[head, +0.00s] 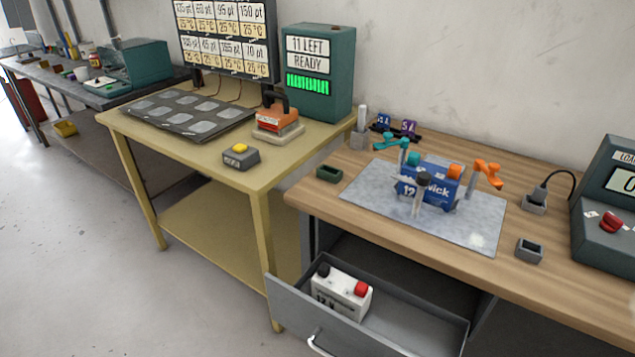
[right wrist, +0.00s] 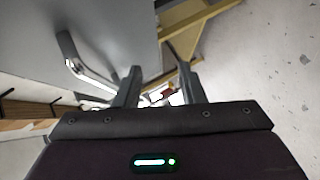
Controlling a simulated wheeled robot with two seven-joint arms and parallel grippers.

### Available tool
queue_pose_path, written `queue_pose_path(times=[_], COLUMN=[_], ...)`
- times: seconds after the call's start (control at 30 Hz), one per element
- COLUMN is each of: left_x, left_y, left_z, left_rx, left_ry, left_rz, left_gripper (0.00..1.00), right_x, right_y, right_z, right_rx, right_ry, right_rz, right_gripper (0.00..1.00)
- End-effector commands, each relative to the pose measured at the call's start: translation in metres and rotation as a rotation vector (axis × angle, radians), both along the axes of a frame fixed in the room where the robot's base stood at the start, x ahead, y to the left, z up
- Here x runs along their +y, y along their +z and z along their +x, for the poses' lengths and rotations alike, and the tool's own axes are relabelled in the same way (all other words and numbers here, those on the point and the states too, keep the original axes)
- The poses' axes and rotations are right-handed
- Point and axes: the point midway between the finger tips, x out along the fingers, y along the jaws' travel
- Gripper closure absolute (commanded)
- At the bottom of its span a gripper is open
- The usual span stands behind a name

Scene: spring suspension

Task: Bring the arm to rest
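My right gripper (right wrist: 159,86) shows only in the right wrist view. Its two dark fingers stand apart with nothing clasped between them; only distant background shows in the gap. The grey drawer front with its metal handle (right wrist: 88,78) lies to the left of the fingers in that view, apparently apart from them. Neither arm shows in the head view, and my left gripper is in no view.
In the head view, the open drawer (head: 375,327) juts out below the wooden workbench (head: 555,262) and holds a white battery (head: 341,291). A blue battery (head: 428,187) stands on the metal mat (head: 365,204). A yellow table (head: 180,147) adjoins at left. Floor at left is clear.

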Motion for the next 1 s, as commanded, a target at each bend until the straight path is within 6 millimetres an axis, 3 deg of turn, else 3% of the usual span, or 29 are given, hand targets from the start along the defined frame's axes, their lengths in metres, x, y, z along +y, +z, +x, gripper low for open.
queue_pose_path(times=[0.03, 0.2, 0.3, 0.4, 0.5, 0.63, 0.77, 1.0], left_x=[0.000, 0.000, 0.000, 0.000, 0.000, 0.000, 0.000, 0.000], left_y=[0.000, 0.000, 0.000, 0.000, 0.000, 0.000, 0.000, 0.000], left_z=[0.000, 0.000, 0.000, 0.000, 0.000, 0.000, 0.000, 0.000], left_rx=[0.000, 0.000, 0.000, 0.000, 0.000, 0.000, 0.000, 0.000], left_ry=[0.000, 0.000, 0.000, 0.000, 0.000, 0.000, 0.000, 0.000], left_rz=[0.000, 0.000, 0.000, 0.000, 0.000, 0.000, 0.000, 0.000], left_gripper=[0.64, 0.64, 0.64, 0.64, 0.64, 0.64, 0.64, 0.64], right_x=[-0.009, -0.050, -0.079, -0.107, -0.126, -0.139, -0.143, -0.144], right_y=[-0.036, -0.153, -0.212, -0.257, -0.285, -0.302, -0.307, -0.307], right_z=[-0.007, -0.050, -0.088, -0.132, -0.173, -0.210, -0.224, -0.225], right_rx=[0.096, 0.465, 0.679, 0.866, 1.003, 1.101, 1.134, 1.135], right_ry=[-0.023, -0.202, -0.379, -0.593, -0.797, -0.981, -1.055, -1.061], right_rz=[0.040, 0.228, 0.335, 0.431, 0.503, 0.555, 0.575, 0.577], right_gripper=[0.64, 0.64, 0.64, 0.64, 0.64, 0.64, 0.64, 0.64])
